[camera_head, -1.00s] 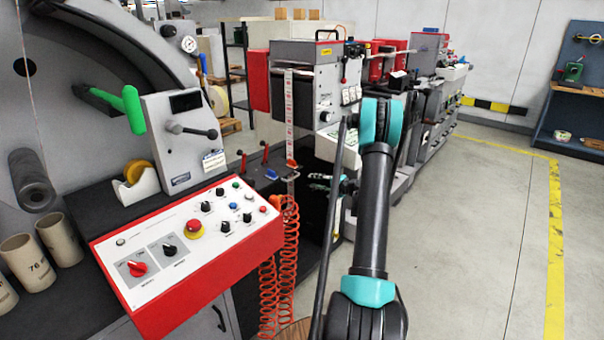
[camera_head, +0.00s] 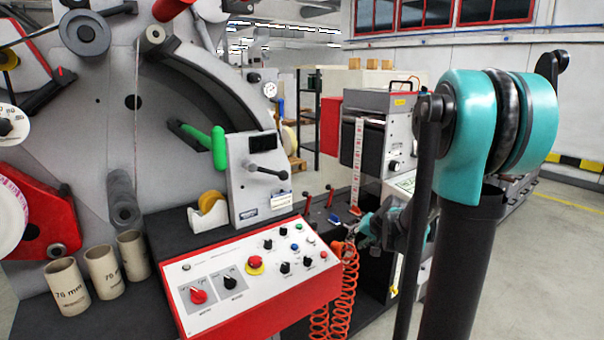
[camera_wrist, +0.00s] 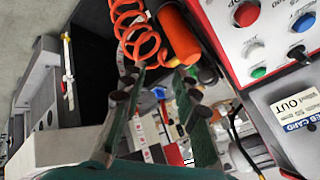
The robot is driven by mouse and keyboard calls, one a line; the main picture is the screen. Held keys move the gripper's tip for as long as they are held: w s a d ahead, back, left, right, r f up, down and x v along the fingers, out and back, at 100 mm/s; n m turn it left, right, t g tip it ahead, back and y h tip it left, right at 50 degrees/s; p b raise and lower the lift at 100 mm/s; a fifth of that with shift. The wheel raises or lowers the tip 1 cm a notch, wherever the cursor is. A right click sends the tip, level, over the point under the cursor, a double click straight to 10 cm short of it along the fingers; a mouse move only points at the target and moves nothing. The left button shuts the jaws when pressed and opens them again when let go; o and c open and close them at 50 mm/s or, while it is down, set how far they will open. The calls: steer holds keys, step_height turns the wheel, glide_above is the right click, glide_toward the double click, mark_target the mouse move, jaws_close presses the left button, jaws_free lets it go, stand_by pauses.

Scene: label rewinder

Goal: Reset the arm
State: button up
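My arm rises at the right of the head view, its black links and teal joint large and close to the camera. My gripper (camera_wrist: 158,74) shows in the wrist view with its two green-padded fingers apart and nothing seen between the tips. In the head view the end of my arm, partly hidden behind my own links, is beside the coiled orange hose (camera_head: 345,290) and the right end of the red-edged control panel (camera_head: 250,285). The hose and an orange cylinder (camera_wrist: 179,35) lie just beyond the fingertips in the wrist view; I cannot tell whether they touch.
The grey rewinder (camera_head: 150,90) fills the left. Several cardboard cores (camera_head: 103,272) stand at its lower left, and a yellow tape roll (camera_head: 211,201) sits by the panel. A grey machine with a label strip (camera_head: 357,165) stands behind my arm. Open floor (camera_head: 565,245) shows at the right.

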steer(key=s+n+h, duration=0.3)
steer(key=s+n, duration=0.1)
steer(key=s, duration=1.1)
steer(key=s+f+g, duration=0.3)
steer(key=s+f, duration=0.3)
steer(key=s, duration=0.5)
steer(key=shift+s+d+f, duration=0.3)
steer(key=shift+s+f, duration=0.05)
steer(key=shift+s, duration=0.05)
